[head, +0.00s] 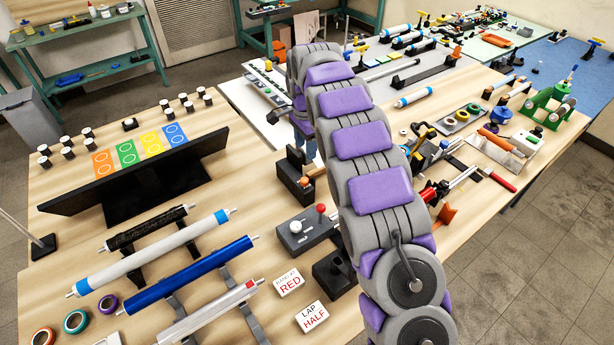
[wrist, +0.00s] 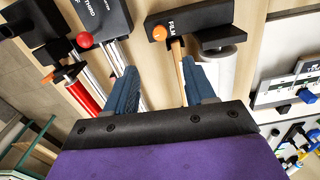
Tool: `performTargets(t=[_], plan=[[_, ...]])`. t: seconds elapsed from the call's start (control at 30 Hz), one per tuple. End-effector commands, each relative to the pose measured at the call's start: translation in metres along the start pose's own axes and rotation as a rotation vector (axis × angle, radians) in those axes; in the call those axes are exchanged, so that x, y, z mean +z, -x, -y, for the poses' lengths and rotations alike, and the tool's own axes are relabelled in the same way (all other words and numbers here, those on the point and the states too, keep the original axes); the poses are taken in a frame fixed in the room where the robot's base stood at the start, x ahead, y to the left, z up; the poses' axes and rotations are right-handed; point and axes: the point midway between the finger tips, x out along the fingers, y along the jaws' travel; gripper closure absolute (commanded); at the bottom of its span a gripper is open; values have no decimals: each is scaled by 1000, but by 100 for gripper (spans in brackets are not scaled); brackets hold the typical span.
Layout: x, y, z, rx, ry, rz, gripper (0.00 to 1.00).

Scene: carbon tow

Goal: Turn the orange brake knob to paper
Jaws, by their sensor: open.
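The orange brake knob (wrist: 159,33) shows in the wrist view as a round ball by a black block (wrist: 215,22). The word FILM is legible on the block beside the knob; no paper mark is readable. In the head view the knob (head: 305,181) is small on the black block (head: 288,184), left of my arm. My gripper (wrist: 162,76) is open, its two blue fingers apart with nothing held. The knob lies just beyond the fingertips in the picture, roughly centred between them; I see no contact.
A grey box (head: 304,236) with a red knob and a white knob stands near the black block. A red-knobbed dark box (wrist: 103,20) is left in the wrist view. Rollers on a rack (head: 187,265) and label cards (head: 289,283) crowd the front table.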

Motion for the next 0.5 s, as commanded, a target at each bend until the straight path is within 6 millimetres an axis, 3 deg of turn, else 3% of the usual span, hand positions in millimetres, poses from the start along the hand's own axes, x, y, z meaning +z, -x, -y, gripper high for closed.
performTargets(t=[0.1,0.5], plan=[[0,-27,-1,2,0,1,46],[-4,-103,-3,1,1,4,46]])
